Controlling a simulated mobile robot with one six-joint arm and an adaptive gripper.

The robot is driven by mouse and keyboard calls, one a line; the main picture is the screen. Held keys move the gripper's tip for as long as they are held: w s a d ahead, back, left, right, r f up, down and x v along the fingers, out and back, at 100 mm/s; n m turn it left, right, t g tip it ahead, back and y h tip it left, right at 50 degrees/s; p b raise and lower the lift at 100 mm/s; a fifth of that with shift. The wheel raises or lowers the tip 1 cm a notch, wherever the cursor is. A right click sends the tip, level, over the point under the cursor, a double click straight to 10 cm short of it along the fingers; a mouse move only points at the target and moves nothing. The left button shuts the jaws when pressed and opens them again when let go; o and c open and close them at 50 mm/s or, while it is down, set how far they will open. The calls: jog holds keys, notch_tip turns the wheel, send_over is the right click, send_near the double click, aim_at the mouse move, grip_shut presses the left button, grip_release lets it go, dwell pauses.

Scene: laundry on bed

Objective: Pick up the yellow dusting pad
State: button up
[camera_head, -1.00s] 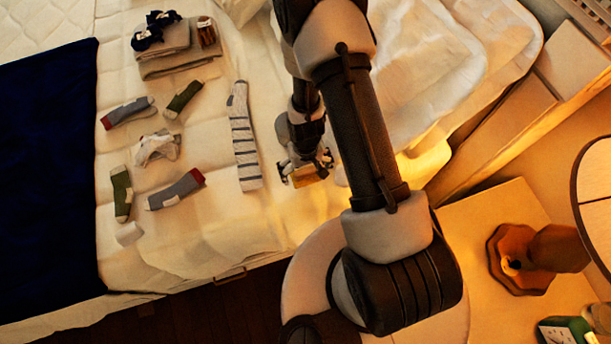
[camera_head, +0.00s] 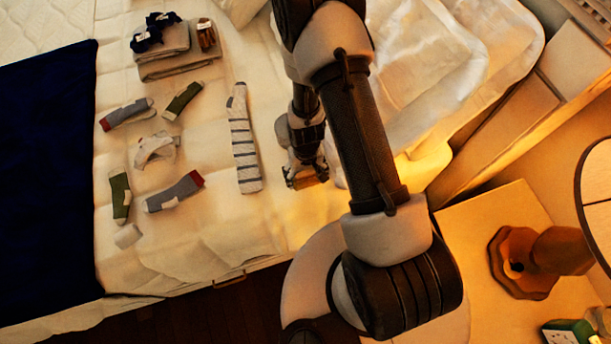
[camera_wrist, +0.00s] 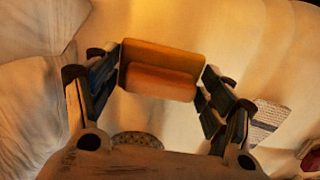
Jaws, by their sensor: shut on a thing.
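The yellow dusting pad (camera_wrist: 160,72) shows in the wrist view as a yellow-orange block between the two fingers. My gripper (camera_wrist: 160,85) is shut on it, with a finger against each side. In the head view the pad (camera_head: 311,181) is a small tan patch at the tips of my gripper (camera_head: 306,178), low over the bed's near part. My gripper hides part of the pad there. I cannot tell whether the pad still touches the bed.
A striped sock (camera_head: 244,140) lies left of my gripper. Several grey and green socks (camera_head: 120,195) lie further left, below folded towels (camera_head: 180,55). White pillows (camera_head: 425,75) are to the right. A nightstand (camera_head: 480,215) with a wooden lamp base (camera_head: 525,262) stands at the lower right.

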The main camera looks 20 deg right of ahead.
aim_at(306, 173)
jog(key=shift+c, duration=0.6)
jog(key=shift+r, duration=0.45)
notch_tip(306, 173, up, 19)
jog(key=p, duration=0.6)
jog(key=shift+p, duration=0.35)
